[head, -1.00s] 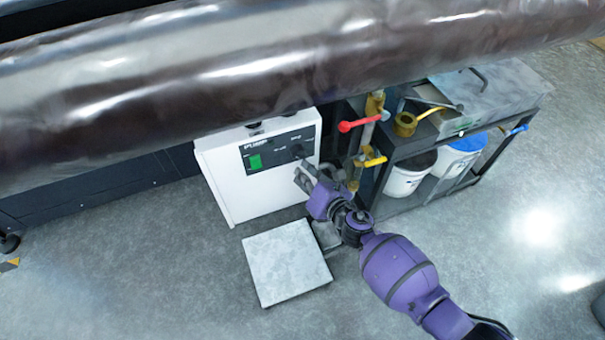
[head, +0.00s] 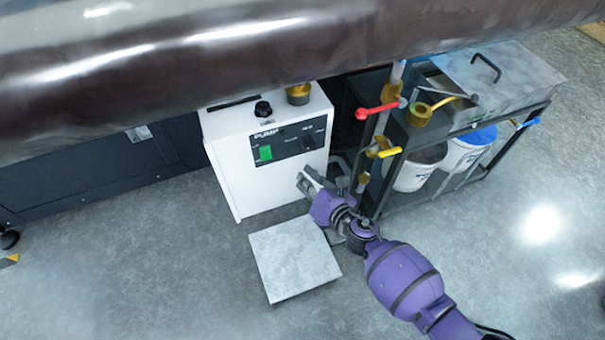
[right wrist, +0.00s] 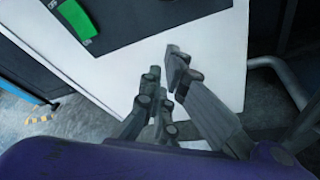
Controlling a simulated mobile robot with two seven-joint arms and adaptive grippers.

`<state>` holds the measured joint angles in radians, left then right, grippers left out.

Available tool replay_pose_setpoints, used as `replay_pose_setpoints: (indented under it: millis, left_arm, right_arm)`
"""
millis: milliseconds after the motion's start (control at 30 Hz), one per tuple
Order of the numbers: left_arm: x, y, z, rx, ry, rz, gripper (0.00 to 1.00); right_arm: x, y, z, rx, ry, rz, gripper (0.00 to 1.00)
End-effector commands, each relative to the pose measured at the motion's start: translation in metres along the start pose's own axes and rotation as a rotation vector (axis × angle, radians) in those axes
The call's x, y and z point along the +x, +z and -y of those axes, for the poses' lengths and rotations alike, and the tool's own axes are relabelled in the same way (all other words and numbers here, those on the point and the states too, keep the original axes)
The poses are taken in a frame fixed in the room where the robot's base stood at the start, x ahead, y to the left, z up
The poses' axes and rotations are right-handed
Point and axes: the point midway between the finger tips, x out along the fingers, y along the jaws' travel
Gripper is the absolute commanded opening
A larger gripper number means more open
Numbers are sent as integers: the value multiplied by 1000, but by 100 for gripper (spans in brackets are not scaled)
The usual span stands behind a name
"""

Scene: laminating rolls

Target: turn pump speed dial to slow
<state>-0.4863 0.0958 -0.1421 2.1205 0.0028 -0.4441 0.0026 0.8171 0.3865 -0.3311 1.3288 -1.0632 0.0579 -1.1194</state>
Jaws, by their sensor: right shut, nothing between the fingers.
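The white pump box (head: 255,190) stands on the floor under the big dark roll. Its black front panel (head: 285,146) carries the word PUMP, a green switch (head: 265,153) at the left and a small dark dial (head: 308,140) at the right. The dial's setting is too small to read. My right gripper (head: 303,183) is shut and empty in front of the box's lower right face, below the dial and apart from it. In the right wrist view, the fingers (right wrist: 165,72) lie before the bare white face, with the green switch (right wrist: 76,20) at upper left. My left gripper is not in view.
The dark roll (head: 200,70) spans above the box. A pipe with a red valve handle (head: 378,110) and a yellow one (head: 385,153) stands right of the box, beside a dark rack with buckets (head: 415,172). A grey square plate (head: 293,260) lies in front.

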Motion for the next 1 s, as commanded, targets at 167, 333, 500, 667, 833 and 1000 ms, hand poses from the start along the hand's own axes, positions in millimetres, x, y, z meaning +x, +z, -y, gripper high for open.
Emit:
replay_pose_setpoints:
  millis: [167,333,500,667,833,1000]
  left_arm:
    - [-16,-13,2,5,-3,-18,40]
    - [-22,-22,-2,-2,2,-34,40]
    - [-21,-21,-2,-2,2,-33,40]
    - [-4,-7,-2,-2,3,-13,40]
    - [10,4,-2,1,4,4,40]
    - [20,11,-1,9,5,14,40]
  right_arm:
    - [-47,8,-1,-4,-2,4,0]
    - [-74,6,0,-3,-3,4,0]
    - [-85,1,2,0,-3,1,0]
    - [-80,-26,-4,211,22,16,0]
    - [-76,-24,-35,884,158,59,0]
    - [-81,8,-54,1655,377,98,0]
